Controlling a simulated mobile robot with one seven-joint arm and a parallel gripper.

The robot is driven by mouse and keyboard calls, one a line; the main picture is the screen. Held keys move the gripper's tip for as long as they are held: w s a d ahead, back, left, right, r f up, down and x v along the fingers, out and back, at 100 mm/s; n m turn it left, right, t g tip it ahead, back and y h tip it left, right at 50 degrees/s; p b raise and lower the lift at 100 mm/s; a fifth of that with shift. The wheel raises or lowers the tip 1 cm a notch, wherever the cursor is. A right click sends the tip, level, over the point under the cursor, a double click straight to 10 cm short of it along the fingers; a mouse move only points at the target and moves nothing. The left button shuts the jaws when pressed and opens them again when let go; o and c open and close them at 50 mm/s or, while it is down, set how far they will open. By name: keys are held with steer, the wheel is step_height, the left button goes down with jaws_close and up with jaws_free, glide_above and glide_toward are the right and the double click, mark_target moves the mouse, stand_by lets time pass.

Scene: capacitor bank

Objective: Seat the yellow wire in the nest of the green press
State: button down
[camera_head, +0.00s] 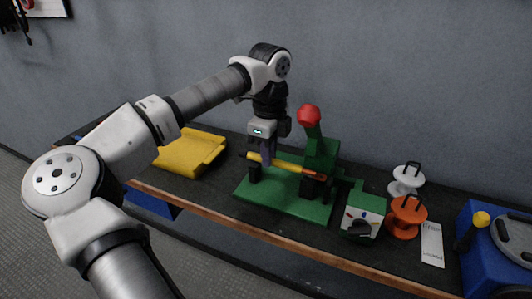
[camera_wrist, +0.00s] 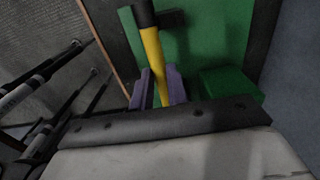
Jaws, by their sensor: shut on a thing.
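The yellow wire (camera_head: 288,164) lies roughly level across the green press (camera_head: 285,205), above its base plate. Its right end is orange-red and meets the dark parts under the press head. Its left part passes over a dark post (camera_head: 254,173). I cannot tell whether it rests in the nest or sits just above it. My gripper (camera_head: 265,158) points down and is shut on the wire left of its middle. In the wrist view the wire (camera_wrist: 152,55) runs between the purple-grey fingers (camera_wrist: 159,88) toward a black part at the top. The green plate (camera_wrist: 205,40) lies beyond.
The press lever has a red knob (camera_head: 309,115) right of my gripper. A yellow tray (camera_head: 190,152) is at left. A green box with a dial (camera_head: 363,218), an orange spool (camera_head: 407,216), a white spool (camera_head: 405,180), and a blue machine (camera_head: 490,250) are at right.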

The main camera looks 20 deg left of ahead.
steer(key=shift+w+f+b, duration=0.3)
steer(key=shift+w+f, duration=0.25)
steer(key=shift+f, duration=0.25)
steer(key=shift+w+f+b, duration=0.3)
steer(key=shift+w+f, duration=0.2)
steer(key=shift+f, duration=0.25)
steer(key=c, duration=1.3)
jaws_free()
